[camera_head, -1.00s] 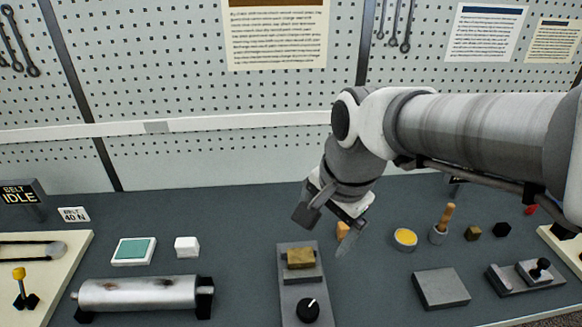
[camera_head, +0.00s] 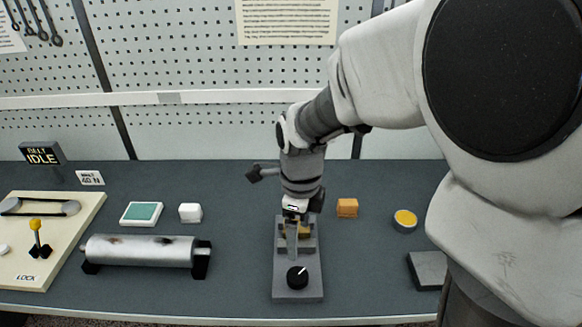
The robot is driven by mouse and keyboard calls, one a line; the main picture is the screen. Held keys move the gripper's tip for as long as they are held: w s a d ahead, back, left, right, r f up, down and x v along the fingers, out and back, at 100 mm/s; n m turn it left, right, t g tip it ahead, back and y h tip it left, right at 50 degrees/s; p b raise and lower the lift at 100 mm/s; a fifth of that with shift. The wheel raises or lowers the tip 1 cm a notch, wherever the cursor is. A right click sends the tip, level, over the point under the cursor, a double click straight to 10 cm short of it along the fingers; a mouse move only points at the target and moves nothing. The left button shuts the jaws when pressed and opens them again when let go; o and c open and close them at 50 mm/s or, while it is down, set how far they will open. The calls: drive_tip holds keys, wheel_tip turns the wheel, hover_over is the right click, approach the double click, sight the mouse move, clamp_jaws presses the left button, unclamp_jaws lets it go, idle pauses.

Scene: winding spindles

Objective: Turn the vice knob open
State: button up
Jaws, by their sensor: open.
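The vice (camera_head: 283,262) is a grey block on the bench, in the middle of the head view. Its black round knob (camera_head: 297,278) with a white pointer line sits at the near end. The pointer leans up and to the right. A brass-coloured block (camera_head: 304,232) sits between the vice jaws, partly hidden by my gripper. My gripper (camera_head: 292,244) points down over the vice, behind the knob and apart from it in the picture. It is open and holds nothing that I can see. Its exact height above the vice cannot be told.
A metal roller (camera_head: 140,250) on black supports lies left of the vice. A white block (camera_head: 190,212), an orange block (camera_head: 347,207) and a yellow-topped round tin (camera_head: 405,218) stand farther back. My arm hides the right side of the bench.

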sight(298, 275)
wheel_tip(298, 275, down, 14)
drive_tip(key=shift+f+b, duration=0.25)
drive_tip(key=shift+b, duration=0.95)
drive_tip(key=c, duration=1.4)
